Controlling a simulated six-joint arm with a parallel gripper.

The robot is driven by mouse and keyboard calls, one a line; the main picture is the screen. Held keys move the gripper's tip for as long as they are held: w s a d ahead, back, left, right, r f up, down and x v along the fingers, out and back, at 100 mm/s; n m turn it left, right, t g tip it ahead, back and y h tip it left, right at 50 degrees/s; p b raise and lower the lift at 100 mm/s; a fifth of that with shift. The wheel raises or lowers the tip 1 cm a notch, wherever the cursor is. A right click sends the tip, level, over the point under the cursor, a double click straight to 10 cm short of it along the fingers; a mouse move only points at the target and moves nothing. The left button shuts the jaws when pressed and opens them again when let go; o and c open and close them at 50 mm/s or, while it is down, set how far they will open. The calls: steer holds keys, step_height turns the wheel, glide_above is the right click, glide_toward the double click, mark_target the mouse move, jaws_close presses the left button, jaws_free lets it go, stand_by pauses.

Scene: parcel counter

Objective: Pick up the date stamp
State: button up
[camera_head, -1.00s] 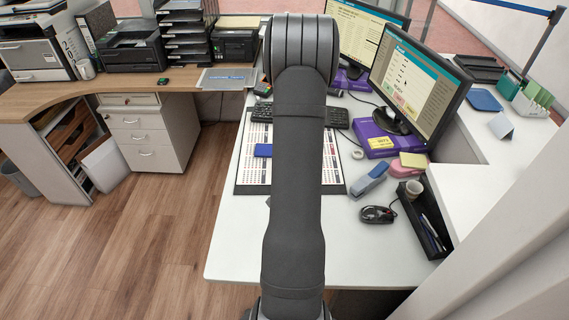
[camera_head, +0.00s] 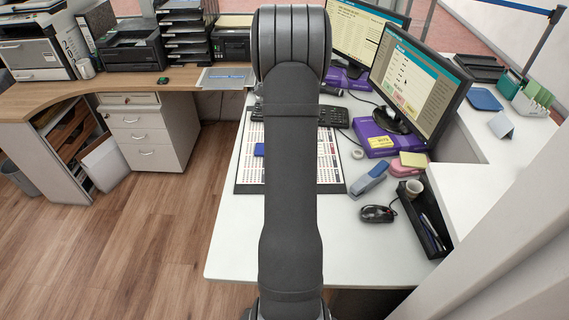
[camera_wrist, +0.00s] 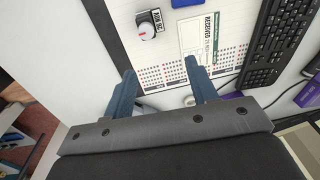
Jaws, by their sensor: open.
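The stamp lies above the fingertips in the wrist view, clear of both fingers. In the head view my arm covers part of the mat (camera_head: 331,165), and I cannot make out the stamp or my gripper there.
A blue block (camera_wrist: 185,5) lies on the mat near the stamp. A keyboard (camera_wrist: 283,37) is at the right in the wrist view. In the head view a stapler (camera_head: 369,180), mouse (camera_head: 378,213) and pen tray (camera_head: 427,225) stand to the right. The front desktop (camera_head: 235,255) is clear.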

steer(key=shift+g, duration=0.5)
steer(key=f, duration=0.3)
steer(key=a+f, duration=0.1)
steer(key=f, duration=0.5)
steer(key=shift+s+a, duration=0.35)
steer(key=shift+a, duration=0.05)
steer(key=f, duration=0.5)
steer(key=shift+s+d+f, duration=0.2)
steer(key=shift+d+f, duration=0.05)
steer(key=shift+f, duration=0.1)
steer(key=shift+r, duration=0.1)
jaws_close()
steer(key=shift+r, duration=0.1)
